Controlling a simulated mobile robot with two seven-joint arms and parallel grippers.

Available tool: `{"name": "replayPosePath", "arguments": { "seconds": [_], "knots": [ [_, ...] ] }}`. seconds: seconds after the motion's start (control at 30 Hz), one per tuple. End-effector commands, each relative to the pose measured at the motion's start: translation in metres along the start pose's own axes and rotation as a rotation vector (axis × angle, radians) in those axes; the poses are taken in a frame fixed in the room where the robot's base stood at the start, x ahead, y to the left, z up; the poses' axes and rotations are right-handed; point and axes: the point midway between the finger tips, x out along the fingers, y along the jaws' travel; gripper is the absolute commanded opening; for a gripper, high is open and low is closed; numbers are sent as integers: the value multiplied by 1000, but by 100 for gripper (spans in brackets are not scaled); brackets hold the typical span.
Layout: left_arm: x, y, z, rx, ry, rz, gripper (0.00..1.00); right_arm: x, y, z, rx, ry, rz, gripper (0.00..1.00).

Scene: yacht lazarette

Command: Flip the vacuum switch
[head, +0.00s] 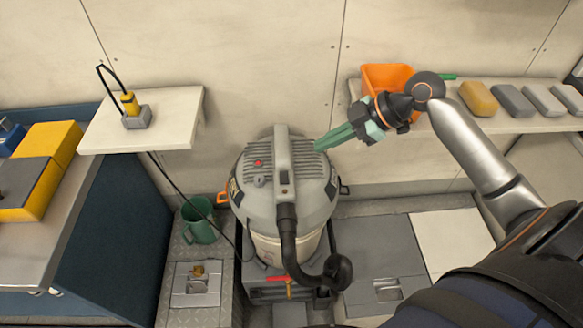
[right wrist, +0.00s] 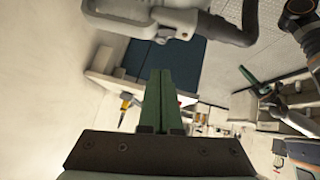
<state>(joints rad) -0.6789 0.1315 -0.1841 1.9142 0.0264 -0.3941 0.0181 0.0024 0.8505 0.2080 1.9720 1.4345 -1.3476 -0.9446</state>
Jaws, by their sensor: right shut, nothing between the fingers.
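The vacuum (head: 275,190) stands upright on the floor in the middle of the head view, with a ribbed grey lid and a black hose at its front. A small red button (head: 258,163) shows on the left of the lid, and a small dark switch-like part (head: 285,190) on the top handle. My right gripper (head: 318,149) is shut and empty, its green fingertips close by the lid's right edge; I cannot tell if they touch. In the right wrist view, what looks like my left gripper (right wrist: 258,82) shows small at the right; its opening is unclear.
A shelf (head: 455,125) at the right holds an orange bin (head: 385,78) and several blocks. A small shelf (head: 170,125) at the left holds a yellow plug (head: 130,103). A green mug (head: 200,222) stands left of the vacuum. A blue cabinet (head: 115,240) stands farther left.

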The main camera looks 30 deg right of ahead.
Motion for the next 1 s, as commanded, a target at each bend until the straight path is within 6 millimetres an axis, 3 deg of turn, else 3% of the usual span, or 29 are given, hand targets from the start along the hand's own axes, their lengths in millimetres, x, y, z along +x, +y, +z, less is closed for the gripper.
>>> {"name": "replayPosePath", "arguments": {
  "seconds": [0.37,0.57,1.0],
  "knots": [
    [0,0,0,0,0,0,0,-6,0,-5,-26,7,-12,0],
    [0,0,0,0,0,0,0,3,0,-5,-24,8,-13,0],
    [-5,0,-5,0,0,0,0,91,-1,-7,-22,11,-13,0]
  ]
}}
